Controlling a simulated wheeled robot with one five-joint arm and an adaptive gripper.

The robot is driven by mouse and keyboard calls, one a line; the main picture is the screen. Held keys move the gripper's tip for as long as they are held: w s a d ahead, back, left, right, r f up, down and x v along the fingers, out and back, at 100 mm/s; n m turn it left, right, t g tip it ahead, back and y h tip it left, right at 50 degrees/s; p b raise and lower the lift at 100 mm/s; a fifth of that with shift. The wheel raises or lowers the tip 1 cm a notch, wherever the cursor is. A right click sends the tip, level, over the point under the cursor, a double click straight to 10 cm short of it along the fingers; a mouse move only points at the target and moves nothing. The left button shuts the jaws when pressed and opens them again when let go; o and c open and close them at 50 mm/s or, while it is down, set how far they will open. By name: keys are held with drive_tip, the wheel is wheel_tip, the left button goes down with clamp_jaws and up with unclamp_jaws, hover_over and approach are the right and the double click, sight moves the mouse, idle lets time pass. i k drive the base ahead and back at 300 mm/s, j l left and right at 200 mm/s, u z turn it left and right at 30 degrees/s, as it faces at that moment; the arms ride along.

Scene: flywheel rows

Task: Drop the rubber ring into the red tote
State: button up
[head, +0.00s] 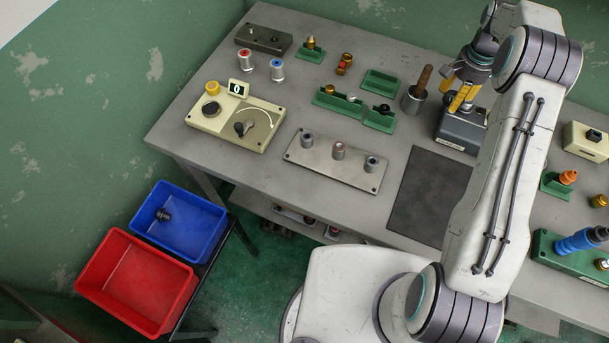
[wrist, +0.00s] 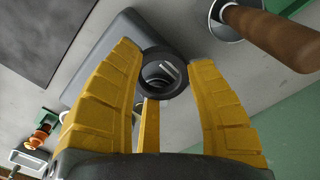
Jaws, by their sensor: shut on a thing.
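My gripper (head: 461,100) is over the back right part of the bench, above a dark grey block (head: 460,130). In the wrist view my gripper's yellow fingers (wrist: 165,75) are shut on a dark rubber ring (wrist: 164,94), held between their tips. The ring's hole faces the wrist camera, and a metallic part shows through it. I cannot tell whether the ring is clear of the block. In the head view the ring cannot be made out. The red tote (head: 150,280) is at the lower left, beside the bench, and looks empty.
A blue tote (head: 195,225) with a dark piece inside stands behind the red one. A metal cup (head: 413,101) with a wooden-handled tool stands left of my gripper. Green holders, a dial box (head: 235,118) and a plate with posts (head: 335,163) lie between. A dark mat (head: 430,195) is clear.

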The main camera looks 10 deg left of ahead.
sight(151, 279)
drive_tip(key=u, duration=3)
